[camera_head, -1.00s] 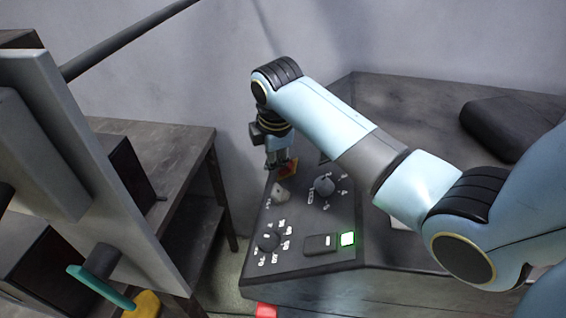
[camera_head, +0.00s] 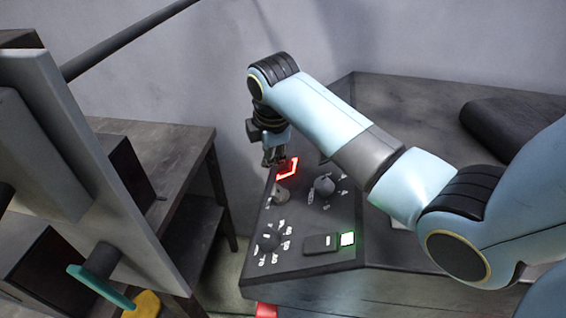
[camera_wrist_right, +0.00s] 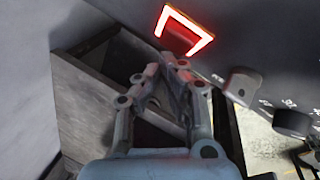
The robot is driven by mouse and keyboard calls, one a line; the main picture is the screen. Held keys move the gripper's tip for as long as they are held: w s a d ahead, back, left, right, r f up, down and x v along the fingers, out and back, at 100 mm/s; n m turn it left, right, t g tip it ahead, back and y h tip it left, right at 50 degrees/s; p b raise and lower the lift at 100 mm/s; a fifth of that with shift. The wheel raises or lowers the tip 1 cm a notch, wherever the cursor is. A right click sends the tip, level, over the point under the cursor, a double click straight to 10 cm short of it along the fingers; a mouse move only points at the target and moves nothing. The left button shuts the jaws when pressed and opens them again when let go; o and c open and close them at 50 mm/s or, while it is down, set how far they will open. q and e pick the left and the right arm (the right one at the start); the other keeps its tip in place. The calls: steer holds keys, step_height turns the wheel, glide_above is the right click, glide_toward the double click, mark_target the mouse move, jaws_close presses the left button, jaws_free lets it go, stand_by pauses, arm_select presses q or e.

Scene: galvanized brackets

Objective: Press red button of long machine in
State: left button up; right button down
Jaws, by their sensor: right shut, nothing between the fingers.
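The red button (camera_head: 287,169) sits at the far end of the dark control panel on the long machine (camera_head: 400,258). My right gripper (camera_head: 272,161) is shut and empty, just left of the button. In the wrist view its fingertips (camera_wrist_right: 167,62) point toward the button, seemingly a little short of it. I cannot tell how deep the button sits. My left gripper is not in view.
A grey wall stands close behind. A worn table (camera_head: 170,150) is left across a gap.

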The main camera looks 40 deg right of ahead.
step_height(320, 180, up, 5)
steer(key=w+a, duration=0.2)
steer(key=shift+w+a, duration=0.2)
steer(key=shift+w, duration=0.2)
steer(key=shift+f, duration=0.2)
stand_by(0.4)
